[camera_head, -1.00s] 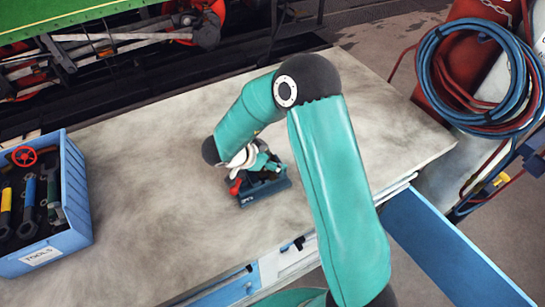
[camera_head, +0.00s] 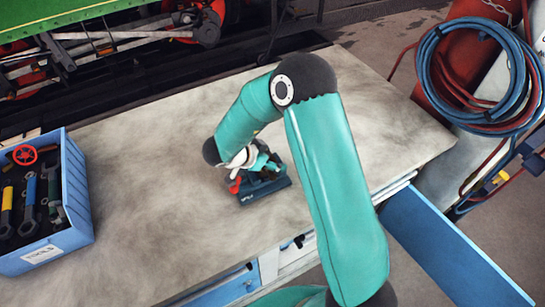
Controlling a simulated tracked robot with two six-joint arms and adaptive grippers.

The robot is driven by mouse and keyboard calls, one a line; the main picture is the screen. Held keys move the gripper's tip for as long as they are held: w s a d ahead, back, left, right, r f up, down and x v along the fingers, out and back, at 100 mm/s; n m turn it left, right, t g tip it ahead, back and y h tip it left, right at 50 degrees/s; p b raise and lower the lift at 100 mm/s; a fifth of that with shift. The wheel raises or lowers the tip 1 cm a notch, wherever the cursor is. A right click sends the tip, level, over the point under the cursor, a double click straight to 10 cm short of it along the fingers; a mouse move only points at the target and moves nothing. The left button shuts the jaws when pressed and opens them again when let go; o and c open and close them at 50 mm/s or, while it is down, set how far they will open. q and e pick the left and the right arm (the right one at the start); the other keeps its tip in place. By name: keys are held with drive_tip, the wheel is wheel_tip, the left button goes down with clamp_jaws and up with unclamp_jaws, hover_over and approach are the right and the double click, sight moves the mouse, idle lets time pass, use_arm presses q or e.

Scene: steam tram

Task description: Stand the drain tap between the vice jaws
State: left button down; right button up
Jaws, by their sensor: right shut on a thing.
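The vice (camera_head: 266,191) is a small dark blue-grey block on the bench, right of the middle of the bench top. My right gripper (camera_head: 253,172) is at the vice, largely hidden behind its own wrist and arm. It is shut on the drain tap, of which a red part (camera_head: 235,185) shows at the left side of the vice. How the tap sits relative to the jaws, and whether it is upright, I cannot tell. My left gripper is out of view.
A blue tool crate (camera_head: 75,200) with several tools and a red handwheel (camera_head: 25,155) stands at the left of the bench (camera_head: 150,200). Hoses (camera_head: 475,75) hang beyond the right edge. The bench between crate and vice is clear.

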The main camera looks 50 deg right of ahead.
drive_tip(key=shift+f+p, duration=0.1)
drive_tip(key=shift+p, duration=0.2)
idle(1.0)
drive_tip(key=o, duration=1.8)
drive_tip(key=shift+c, duration=0.2)
drive_tip(key=shift+o, duration=0.2)
drive_tip(key=shift+s+f, duration=0.1)
drive_tip(key=shift+r+p, duration=0.6)
drive_tip(key=shift+r, duration=3)
